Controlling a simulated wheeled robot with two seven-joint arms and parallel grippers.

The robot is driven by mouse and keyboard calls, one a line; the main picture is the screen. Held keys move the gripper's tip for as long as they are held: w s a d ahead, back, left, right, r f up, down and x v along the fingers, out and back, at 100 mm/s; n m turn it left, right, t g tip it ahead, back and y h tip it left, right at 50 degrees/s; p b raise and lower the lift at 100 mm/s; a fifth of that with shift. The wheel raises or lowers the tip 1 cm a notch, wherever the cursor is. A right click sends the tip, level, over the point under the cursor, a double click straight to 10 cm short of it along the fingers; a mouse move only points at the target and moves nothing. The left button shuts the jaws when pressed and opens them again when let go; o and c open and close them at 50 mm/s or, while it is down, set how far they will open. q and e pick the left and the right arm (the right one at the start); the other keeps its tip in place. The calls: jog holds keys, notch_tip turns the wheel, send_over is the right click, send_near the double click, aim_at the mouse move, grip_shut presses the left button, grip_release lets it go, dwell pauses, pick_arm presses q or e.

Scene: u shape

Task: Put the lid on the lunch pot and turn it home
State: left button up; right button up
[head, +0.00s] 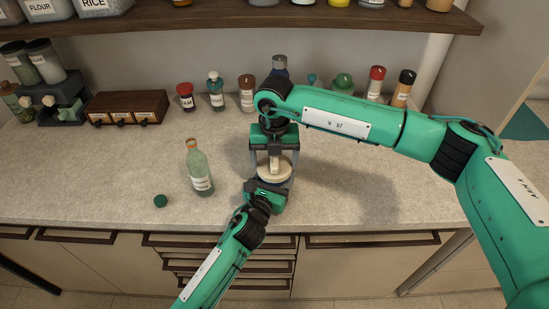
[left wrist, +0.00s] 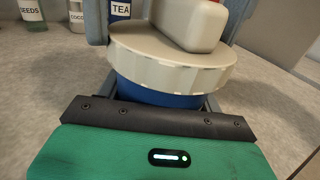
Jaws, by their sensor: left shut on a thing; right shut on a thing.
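The cream lid (head: 272,174) is round with a ribbed rim and a raised block on top. It also shows in the left wrist view (left wrist: 165,58), level over the blue lunch pot (left wrist: 150,92), with no clear gap between them. I cannot tell how far it is turned. My right gripper (head: 273,168) comes down from above, its grey fingers shut on the lid from both sides. My left gripper (head: 268,190) reaches in from the front, low, and is shut on the pot. In the head view the pot is mostly hidden by the lid and grippers.
A pale green bottle (head: 201,172) stands left of the pot, with a dark green cap (head: 160,201) lying near the counter's front edge. Several jars and bottles line the wall behind, beside a wooden drawer box (head: 127,107). A shelf (head: 240,20) overhangs the back. The right counter is clear.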

jog(key=m, duration=0.8)
jog(key=shift+m, duration=0.4)
jog(key=o, duration=0.9)
jog(key=shift+c, duration=0.2)
jog(key=shift+r, duration=2.2)
